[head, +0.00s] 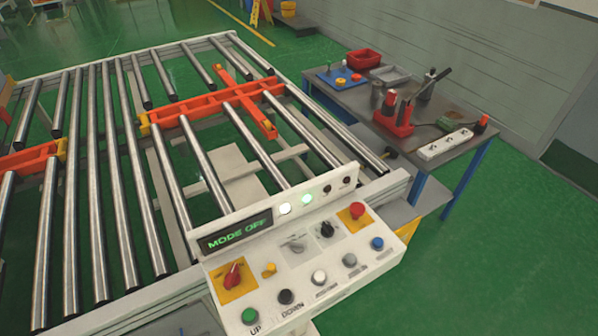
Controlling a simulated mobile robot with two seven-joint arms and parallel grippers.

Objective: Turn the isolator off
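The control panel (330,262) stands at the near end of the roller conveyor. A red rotary switch on a yellow plate (232,275), which looks like the isolator, sits at the panel's left side. Its handle appears tilted, but its exact setting is too small to read. The display (236,231) above it reads "MODE OFF" in green. Two lamps (285,209) beside the display are lit, one white and one greenish. A red mushroom button (357,209) on another yellow plate sits at the panel's upper right. Neither of my grippers is in view.
The panel also carries a green UP button (250,315), a black DOWN button (285,296), a blue button (377,243) and black selector knobs. The roller conveyor (130,160) fills the left. A workbench (440,150) with tools stands right. Green floor (500,270) is clear at right.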

